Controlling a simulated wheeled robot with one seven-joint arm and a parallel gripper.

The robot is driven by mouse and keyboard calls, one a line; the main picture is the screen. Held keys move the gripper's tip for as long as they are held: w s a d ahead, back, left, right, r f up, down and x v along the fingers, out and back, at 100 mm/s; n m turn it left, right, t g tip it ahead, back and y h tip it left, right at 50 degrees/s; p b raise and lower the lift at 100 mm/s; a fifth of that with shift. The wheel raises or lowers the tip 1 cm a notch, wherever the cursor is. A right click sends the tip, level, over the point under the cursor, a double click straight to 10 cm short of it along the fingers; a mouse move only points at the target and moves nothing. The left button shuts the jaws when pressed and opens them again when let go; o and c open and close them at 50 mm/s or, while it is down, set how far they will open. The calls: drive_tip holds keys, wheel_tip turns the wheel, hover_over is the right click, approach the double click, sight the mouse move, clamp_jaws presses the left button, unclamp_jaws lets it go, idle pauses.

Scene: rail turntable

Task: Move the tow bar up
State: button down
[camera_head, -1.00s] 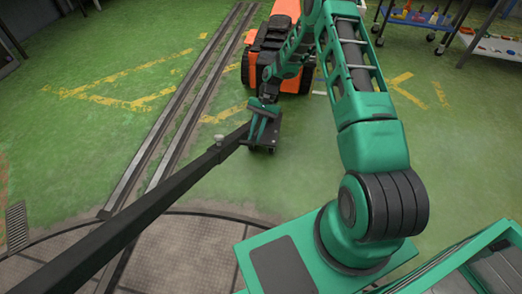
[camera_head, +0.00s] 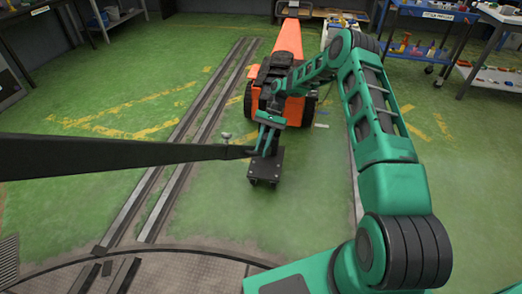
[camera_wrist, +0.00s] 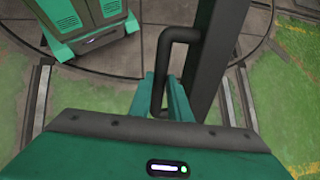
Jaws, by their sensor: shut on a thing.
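The tow bar (camera_head: 110,155) is a long dark bar that runs from the left edge of the head view to my gripper, nearly level in the picture. Its end is above a small black wheeled block (camera_head: 266,167) on the green floor. My gripper (camera_head: 268,138) is at that end. In the wrist view my gripper (camera_wrist: 173,100) is shut on a dark bent handle (camera_wrist: 163,72) on the side of the tow bar (camera_wrist: 215,55). The far end of the bar is out of view.
An orange tug (camera_head: 287,50) stands behind my gripper. Rails (camera_head: 190,140) run over the green floor to the round turntable deck (camera_head: 190,272). Shelves with tools (camera_head: 420,30) stand at the back right. Floor left of the rails is open.

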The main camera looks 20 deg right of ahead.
drive_tip(key=shift+w, duration=0.1)
drive_tip(key=c, duration=1.7)
unclamp_jaws()
drive_tip(key=shift+o, duration=0.2)
drive_tip(key=v, duration=1)
drive_tip(key=shift+w+d+r, duration=0.15)
drive_tip(key=shift+w+d, duration=0.05)
drive_tip(key=shift+r, duration=0.1)
